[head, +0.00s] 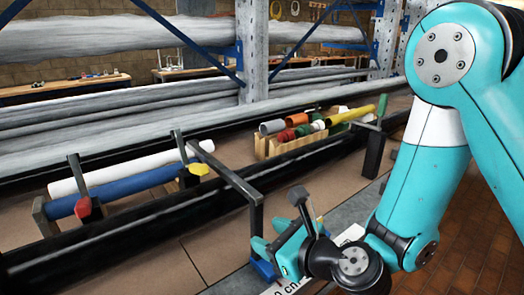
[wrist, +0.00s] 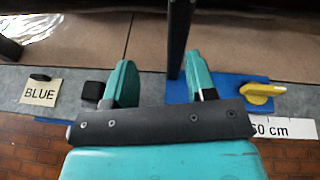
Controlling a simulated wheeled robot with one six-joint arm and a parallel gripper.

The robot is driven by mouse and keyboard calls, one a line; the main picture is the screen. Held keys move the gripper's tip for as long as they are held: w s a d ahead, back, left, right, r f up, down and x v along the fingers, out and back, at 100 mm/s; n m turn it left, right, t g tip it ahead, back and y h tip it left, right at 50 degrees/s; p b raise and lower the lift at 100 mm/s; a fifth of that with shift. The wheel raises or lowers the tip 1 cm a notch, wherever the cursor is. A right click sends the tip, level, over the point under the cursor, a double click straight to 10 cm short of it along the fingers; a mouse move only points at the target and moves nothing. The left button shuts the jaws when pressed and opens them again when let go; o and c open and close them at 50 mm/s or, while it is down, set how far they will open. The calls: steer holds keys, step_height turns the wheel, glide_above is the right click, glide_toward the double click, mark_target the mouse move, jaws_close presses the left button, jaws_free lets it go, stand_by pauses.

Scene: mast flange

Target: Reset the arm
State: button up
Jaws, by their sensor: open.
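My teal arm reaches down from the right in the head view. My gripper (head: 274,247) is low in the middle of that view, over the grey ledge. In the wrist view its two teal fingers stand wide apart (wrist: 160,66), and no held object shows between them. A dark upright post (wrist: 178,40) rises from a blue plate beside the right finger, on its inner side in the picture. I cannot tell whether they touch. The post also shows in the head view (head: 256,225), with a bar running back from its top.
A yellow knob (wrist: 258,92) sits on the blue plate (wrist: 230,84). A BLUE label (wrist: 40,93) and a cm label (wrist: 285,127) lie on the ledge. White (head: 115,175) and blue (head: 130,188) tubes rest in a rack. Coloured tubes (head: 300,127) lie in a wooden holder behind.

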steer(key=s+r+n+g+y+p, duration=0.15)
steer(key=s+r+n+g, duration=0.65)
steer(key=n, duration=1.1)
steer(key=s+d+r+n+g+h, duration=0.1)
steer(key=s+d+r+n+h, duration=0.1)
steer(key=s+d+n, duration=0.3)
steer(key=s+d+r+n+g+h+p, duration=0.1)
steer(key=s+d+r+n+h, duration=0.2)
steer(key=d+n, duration=0.4)
steer(key=shift+s+d+r+n+g+h, duration=0.15)
steer(key=shift+s+n+g+h, duration=0.15)
steer(key=shift+s+n+h, duration=0.65)
